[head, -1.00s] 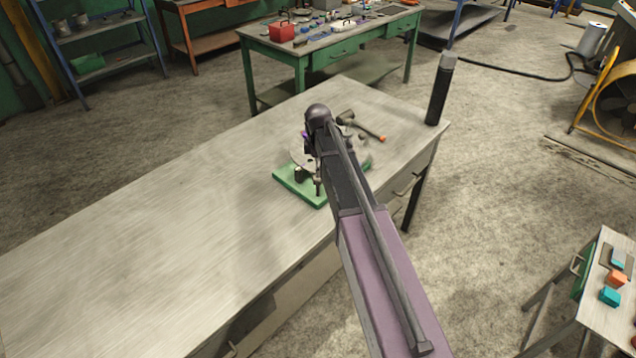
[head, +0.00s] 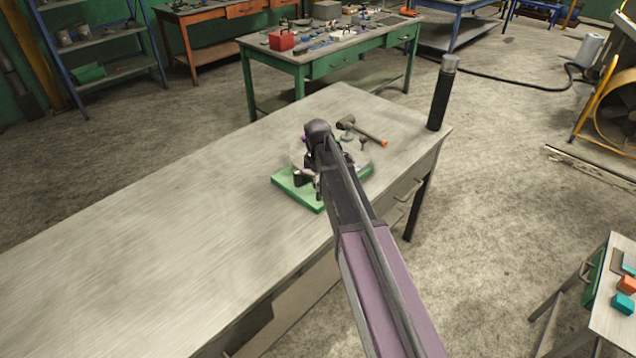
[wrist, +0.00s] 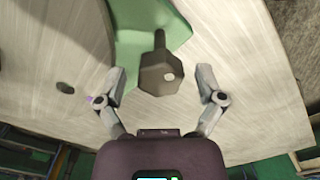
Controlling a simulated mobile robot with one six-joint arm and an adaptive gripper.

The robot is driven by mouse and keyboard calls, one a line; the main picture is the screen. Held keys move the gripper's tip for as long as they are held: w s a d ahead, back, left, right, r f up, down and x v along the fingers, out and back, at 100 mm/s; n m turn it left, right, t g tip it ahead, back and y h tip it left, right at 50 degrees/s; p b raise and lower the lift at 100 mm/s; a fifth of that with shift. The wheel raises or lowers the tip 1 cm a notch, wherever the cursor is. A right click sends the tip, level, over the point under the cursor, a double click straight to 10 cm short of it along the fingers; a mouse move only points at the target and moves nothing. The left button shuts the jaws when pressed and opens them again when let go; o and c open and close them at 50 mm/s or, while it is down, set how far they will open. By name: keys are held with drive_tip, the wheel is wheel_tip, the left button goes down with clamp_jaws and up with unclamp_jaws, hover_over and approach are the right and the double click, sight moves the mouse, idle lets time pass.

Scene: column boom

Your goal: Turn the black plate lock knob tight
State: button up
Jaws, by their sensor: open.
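A dark, faceted knob (wrist: 160,77) on a short stem shows in the wrist view, with a pale spot on its face. It lies between the spread fingers of my gripper (wrist: 160,85), with a gap on both sides. My gripper is open and holds nothing. Behind the knob is a green base (wrist: 150,40), beside a pale plate (wrist: 55,60) with a dark hole. In the head view the green base (head: 296,193) carries a pale round plate (head: 298,156) on the bench. My arm covers much of the plate there, and I cannot make out the knob.
A dark upright cylinder (head: 440,95) stands at the bench's right corner. The bench's left side is clear. A small cart (head: 612,320) stands at the right.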

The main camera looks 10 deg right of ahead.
drive_tip(key=c, duration=1.2)
drive_tip(key=shift+o, duration=0.2)
drive_tip(key=shift+m, duration=0.3)
drive_tip(key=m, duration=0.7)
drive_tip(key=shift+m, duration=0.4)
drive_tip(key=m, duration=0.4)
drive_tip(key=shift+s, duration=0.1)
drive_tip(key=m, duration=0.5)
drive_tip(key=shift+m, duration=0.3)
